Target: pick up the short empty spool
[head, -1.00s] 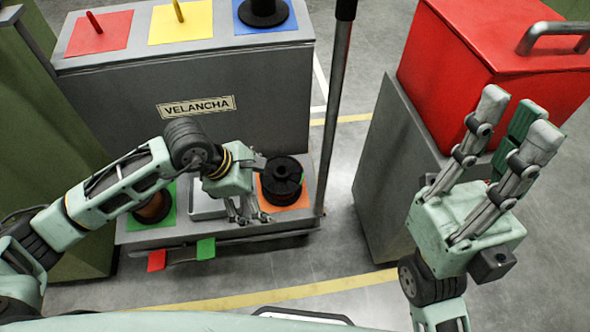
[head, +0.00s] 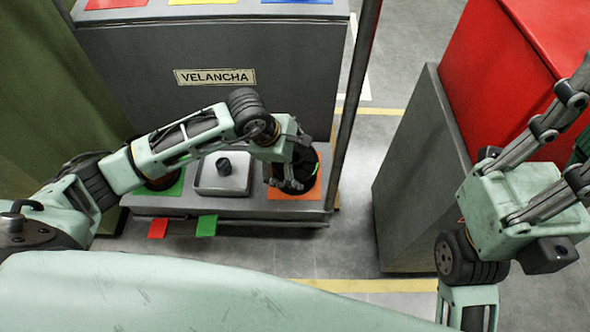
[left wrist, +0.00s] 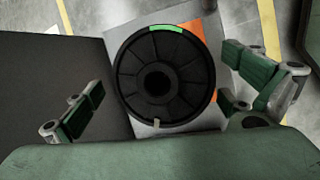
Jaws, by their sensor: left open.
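A black spool (head: 297,184) stands on the orange mat (head: 313,188) at the right end of the cart's lower deck. In the left wrist view its round black flange (left wrist: 160,98) faces me, with a central hole and a green mark on the rim. My left gripper (head: 290,165) is over it, partly hiding it in the head view. In the left wrist view the two fingers (left wrist: 168,88) are open and wide apart, one on each side of the flange, with gaps showing. My right gripper (head: 578,135) is open and empty at the right, its tips partly cut off.
A light grey tray (head: 205,183) with a black knob is left of the spool. Another spool, mostly hidden, is on the green mat (head: 172,190). A dark pole (head: 352,120) rises just right of the orange mat. A grey cabinet (head: 420,170) stands farther right across a floor gap.

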